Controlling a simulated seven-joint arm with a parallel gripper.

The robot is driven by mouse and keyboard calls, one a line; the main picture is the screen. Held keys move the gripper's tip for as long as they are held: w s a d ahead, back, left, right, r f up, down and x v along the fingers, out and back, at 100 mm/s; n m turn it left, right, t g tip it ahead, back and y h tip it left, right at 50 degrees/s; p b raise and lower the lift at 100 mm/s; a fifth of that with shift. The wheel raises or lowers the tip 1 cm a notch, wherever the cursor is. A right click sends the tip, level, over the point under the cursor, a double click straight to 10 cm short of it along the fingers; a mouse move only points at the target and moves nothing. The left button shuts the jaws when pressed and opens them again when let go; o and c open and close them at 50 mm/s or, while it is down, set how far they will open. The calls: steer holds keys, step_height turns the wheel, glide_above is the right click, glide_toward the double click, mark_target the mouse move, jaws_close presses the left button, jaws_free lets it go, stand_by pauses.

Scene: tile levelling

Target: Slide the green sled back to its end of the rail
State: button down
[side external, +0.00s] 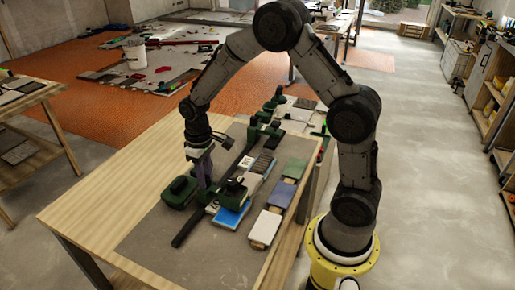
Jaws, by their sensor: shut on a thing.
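The dark rail (185,231) runs diagonally across the grey work mat, from the front left towards the back right. The green sled (232,197) sits across the rail near its front end, with dark fittings on top. My gripper (205,188) points down at the sled's left side and is shut on it; the fingertips and exact grip point are too small and partly hidden to make out. A green block (180,192) lies just left of my gripper; I cannot tell whether it joins the sled. More green fittings (265,130) stand near the rail's far end.
A blue-edged tile (228,217) lies by the sled. A white tile (265,228), a blue-purple tile (282,194) and a green tile (295,168) lie in a row to the right. The wooden table (95,197) is bare at the left.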

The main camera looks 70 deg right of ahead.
steer(key=shift+w+a+r, duration=0.1)
steer(key=shift+a, duration=2.95)
steer(key=shift+w+a+r, duration=0.1)
steer(key=shift+a, duration=2.9)
steer(key=c, duration=1)
jaws_free()
steer(key=shift+o, duration=1.4)
steer(key=shift+s+f, duration=0.15)
step_height(320, 180, up, 7)
steer(key=shift+d, duration=0.1)
